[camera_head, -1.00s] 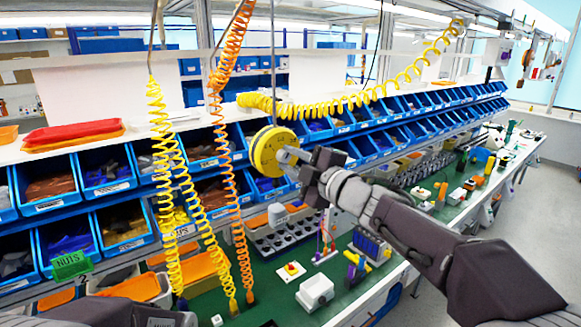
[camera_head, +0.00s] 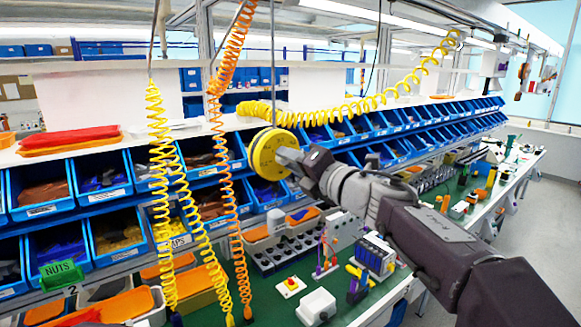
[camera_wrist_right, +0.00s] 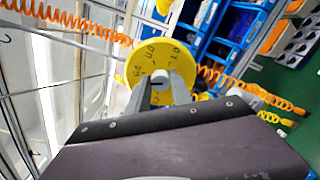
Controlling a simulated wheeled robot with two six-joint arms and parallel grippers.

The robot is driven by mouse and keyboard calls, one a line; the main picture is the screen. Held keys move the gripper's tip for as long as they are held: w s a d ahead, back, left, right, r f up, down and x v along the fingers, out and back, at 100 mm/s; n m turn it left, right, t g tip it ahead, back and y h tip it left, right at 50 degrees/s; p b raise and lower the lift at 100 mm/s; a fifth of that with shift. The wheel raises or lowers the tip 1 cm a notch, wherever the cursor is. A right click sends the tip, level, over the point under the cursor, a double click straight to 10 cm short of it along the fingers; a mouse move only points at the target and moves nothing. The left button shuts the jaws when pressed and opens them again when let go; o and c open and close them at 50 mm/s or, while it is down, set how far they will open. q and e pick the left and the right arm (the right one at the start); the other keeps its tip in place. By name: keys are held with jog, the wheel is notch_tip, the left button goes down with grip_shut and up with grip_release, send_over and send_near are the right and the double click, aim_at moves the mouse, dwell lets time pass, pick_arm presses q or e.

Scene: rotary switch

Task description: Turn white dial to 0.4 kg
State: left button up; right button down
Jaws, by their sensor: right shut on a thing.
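A round yellow disc (camera_head: 268,155) hangs in front of the blue bins in the head view. In the right wrist view the yellow disc (camera_wrist_right: 153,68) shows printed numbers, and a white dial (camera_wrist_right: 160,77) stands at its middle. My right gripper (camera_head: 284,157) reaches the face of the disc from the right. Its fingers (camera_wrist_right: 160,88) are shut on the white dial in the wrist view. The dial's pointer and exact setting are too small to read.
Orange (camera_head: 228,130) and yellow (camera_head: 160,150) coiled hoses hang left of the disc. Rows of blue bins (camera_head: 105,203) stand behind. The green bench (camera_head: 275,308) below carries a white box (camera_head: 316,306) and small fixtures.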

jog(key=n, duration=0.1)
jog(key=n+b, duration=0.1)
jog(key=n, duration=0.3)
jog(key=shift+a+f+b, duration=0.1)
jog(key=shift+f+b, duration=0.2)
jog(key=shift+b, duration=0.1)
dwell(0.3)
jog(key=c, duration=1.1)
grip_release()
jog(key=shift+s, duration=0.1)
jog(key=shift+c, duration=0.2)
jog(key=shift+r, duration=0.2)
jog(key=b+v, duration=0.2)
jog(key=v, duration=0.7)
